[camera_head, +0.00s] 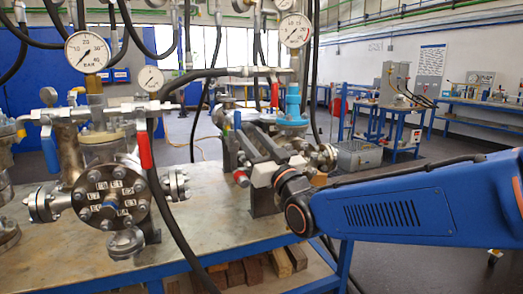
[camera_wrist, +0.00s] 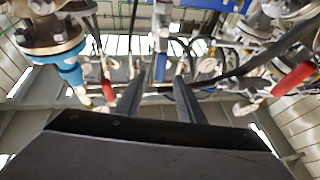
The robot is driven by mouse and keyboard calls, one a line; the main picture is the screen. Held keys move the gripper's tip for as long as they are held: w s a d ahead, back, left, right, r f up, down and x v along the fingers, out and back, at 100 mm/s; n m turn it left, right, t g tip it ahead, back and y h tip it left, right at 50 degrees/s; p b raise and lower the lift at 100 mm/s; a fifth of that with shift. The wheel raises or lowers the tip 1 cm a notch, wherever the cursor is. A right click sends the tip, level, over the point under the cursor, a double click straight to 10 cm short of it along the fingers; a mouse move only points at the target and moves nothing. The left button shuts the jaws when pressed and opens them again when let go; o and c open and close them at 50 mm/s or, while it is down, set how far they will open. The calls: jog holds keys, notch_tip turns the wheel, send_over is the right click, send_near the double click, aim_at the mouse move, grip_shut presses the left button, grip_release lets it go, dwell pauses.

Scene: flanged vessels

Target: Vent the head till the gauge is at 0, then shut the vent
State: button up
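My gripper (camera_head: 250,137) reaches in from the right over the bench. In the wrist view its two dark fingers (camera_wrist: 158,92) are apart with nothing between them. A small blue handle (camera_head: 237,120) is close to the fingertips; whether they touch is unclear. A blue part (camera_wrist: 160,66) shows beyond the finger gap. A red handle (camera_head: 275,95) hangs near the blue-collared vessel (camera_head: 292,105), under a dial gauge (camera_head: 295,31). The left flanged vessel (camera_head: 112,203) has a BAR gauge (camera_head: 87,52), a blue handle (camera_head: 49,150) and a red handle (camera_head: 145,150). I cannot read the needles exactly.
A smaller gauge (camera_head: 150,78) stands between the vessels. Black hoses (camera_head: 170,205) hang across the bench front and from above. The metal bench top (camera_head: 215,215) is bare in front of my gripper. Red handles also show in the wrist view (camera_wrist: 292,79).

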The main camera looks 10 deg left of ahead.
jog(key=shift+v, duration=2.5)
jog(key=d+f+m+g+h, duration=0.1)
jog(key=d+f+h, duration=0.35)
jog(key=d, duration=0.35)
jog(key=s+d+f+m+g+h, duration=0.1)
jog(key=d+f+m+g+h, duration=0.15)
jog(key=d+f, duration=0.45)
jog(key=d+f+m+g+h, duration=0.1)
jog(key=d+f+h, duration=0.3)
jog(key=d, duration=0.6)
jog(key=s+d+f+m+g+h, duration=0.1)
jog(key=s+d+f+g, duration=0.1)
jog(key=s+d+f, duration=0.2)
jog(key=s+d+f+m+g+h, duration=0.1)
jog(key=s+d+f+g, duration=0.2)
jog(key=s+d, duration=0.3)
jog(key=s+d+f+m+g+h, duration=0.1)
jog(key=s+d+f, duration=0.4)
jog(key=s, duration=0.8)
jog(key=shift+f+m+g+h, duration=0.4)
jog(key=shift+g+h, duration=0.2)
jog(key=shift+g, duration=0.15)
jog(key=shift+w+d, duration=0.1)
